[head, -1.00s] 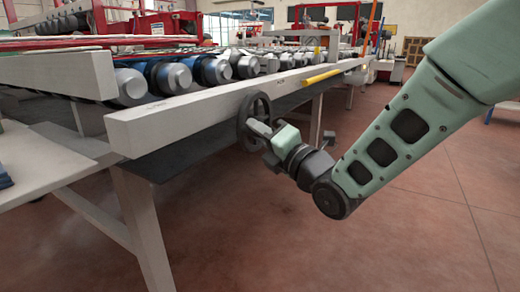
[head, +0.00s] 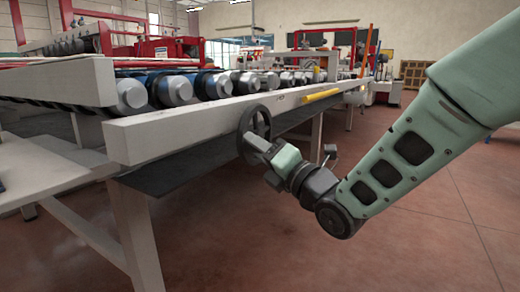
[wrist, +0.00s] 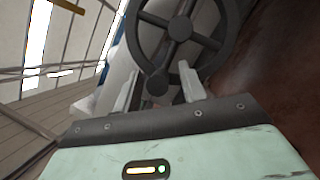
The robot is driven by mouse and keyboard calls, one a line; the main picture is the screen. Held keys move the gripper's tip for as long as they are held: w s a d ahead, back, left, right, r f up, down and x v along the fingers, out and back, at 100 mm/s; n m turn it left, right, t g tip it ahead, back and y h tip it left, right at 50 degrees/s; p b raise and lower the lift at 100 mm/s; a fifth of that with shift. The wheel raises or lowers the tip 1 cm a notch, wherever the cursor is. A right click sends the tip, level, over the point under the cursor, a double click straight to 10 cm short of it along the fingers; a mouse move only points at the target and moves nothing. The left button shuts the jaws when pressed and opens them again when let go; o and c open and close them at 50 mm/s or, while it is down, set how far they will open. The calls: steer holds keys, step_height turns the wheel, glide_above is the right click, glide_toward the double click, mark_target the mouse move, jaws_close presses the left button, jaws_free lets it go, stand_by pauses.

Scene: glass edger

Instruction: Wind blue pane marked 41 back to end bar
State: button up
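A dark handwheel (head: 267,116) is mounted on the side of the pale beam of the roller line in the head view. In the wrist view the handwheel (wrist: 180,28) shows its hub, spokes and rim, with a round knob (wrist: 157,84) near the rim. My gripper (head: 250,141) is at the lower part of the wheel. In the wrist view its two fingers (wrist: 160,88) stand apart on either side of the knob, with gaps showing. I cannot make out a blue pane, the number 41 or an end bar; blue shows only between the rollers.
Grey rollers (head: 175,84) run along the line behind the pale beam (head: 180,130). A yellow bar (head: 321,95) lies along the beam to the right of the wheel. A table leg (head: 140,235) stands below left. The red-brown floor (head: 400,250) is clear.

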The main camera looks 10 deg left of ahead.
steer(key=shift+d, duration=0.1)
steer(key=v, duration=1.7)
steer(key=shift+b, duration=0.45)
steer(key=shift+d, duration=0.1)
steer(key=w+d+r+n+g+p, duration=0.45)
steer(key=g+p, duration=0.25)
steer(key=p, duration=1.5)
steer(key=shift+m+y, duration=0.25)
steer(key=shift+y, duration=0.05)
steer(key=x, duration=1.8)
steer(key=shift+s+f, duration=0.1)
steer(key=shift+s, duration=0.1)
